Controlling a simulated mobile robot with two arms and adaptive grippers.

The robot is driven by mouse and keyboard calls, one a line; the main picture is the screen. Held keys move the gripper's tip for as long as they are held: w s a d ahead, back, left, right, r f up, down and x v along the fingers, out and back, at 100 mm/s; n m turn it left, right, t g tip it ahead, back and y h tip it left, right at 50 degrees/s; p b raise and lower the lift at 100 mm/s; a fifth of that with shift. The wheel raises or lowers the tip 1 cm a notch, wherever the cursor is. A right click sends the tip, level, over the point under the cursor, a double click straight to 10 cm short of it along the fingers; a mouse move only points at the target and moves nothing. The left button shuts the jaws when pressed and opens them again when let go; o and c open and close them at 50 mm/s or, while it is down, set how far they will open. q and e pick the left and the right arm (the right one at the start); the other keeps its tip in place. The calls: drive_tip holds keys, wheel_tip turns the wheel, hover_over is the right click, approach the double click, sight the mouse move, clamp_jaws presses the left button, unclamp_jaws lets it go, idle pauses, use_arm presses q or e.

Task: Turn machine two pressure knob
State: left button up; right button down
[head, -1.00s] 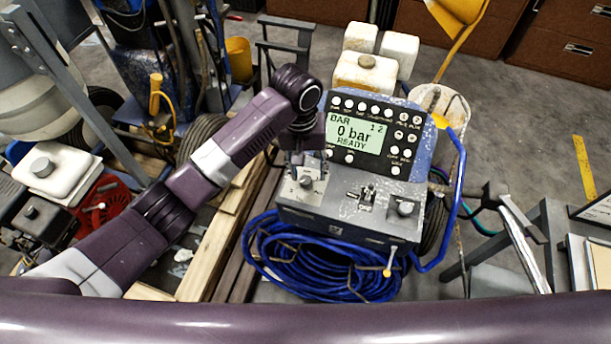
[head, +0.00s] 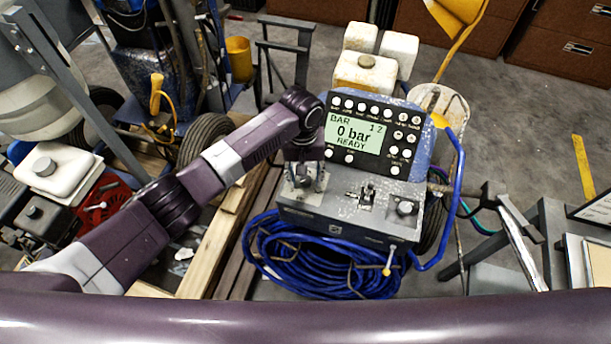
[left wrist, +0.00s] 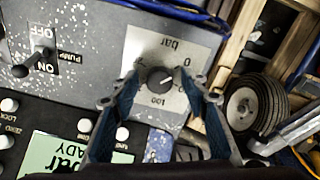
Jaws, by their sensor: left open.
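The machine's control box (head: 335,222) has a display (head: 353,134) that reads "BAR", "12", "0 bar" and "READY". In the left wrist view, a dark round pressure knob (left wrist: 160,79) sits on a pale plate marked "bar", "0" and "100". My left gripper (head: 305,187) is over the left part of the box. In the left wrist view its two open fingers (left wrist: 160,100) stand one on each side of the knob; I cannot tell whether they touch it. In the head view the gripper largely hides this knob. My right gripper is not in view.
A pump switch (left wrist: 34,55) marked OFF and ON is beside the knob plate. Another knob (head: 404,208) is at the box's right end. A coiled blue hose (head: 310,262) hangs below. A blue tubular handle (head: 452,215) runs along the right. Wooden planks (head: 215,250) lie left.

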use_arm(q)
clamp_jaws()
idle(0.3)
drive_tip(key=shift+r+m+p, duration=0.15)
drive_tip(key=shift+m+p, duration=0.55)
drive_tip(key=shift+m, duration=0.3)
drive_tip(key=m+p, duration=0.1)
drive_tip(key=m, duration=0.1)
drive_tip(key=shift+m, duration=0.3)
drive_tip(key=m+p, duration=0.1)
drive_tip(key=m, duration=0.2)
drive_tip(key=shift+w+m, duration=0.1)
drive_tip(key=shift+m, duration=0.2)
drive_tip(key=shift+w+m, duration=0.1)
drive_tip(key=shift+m, duration=1.7)
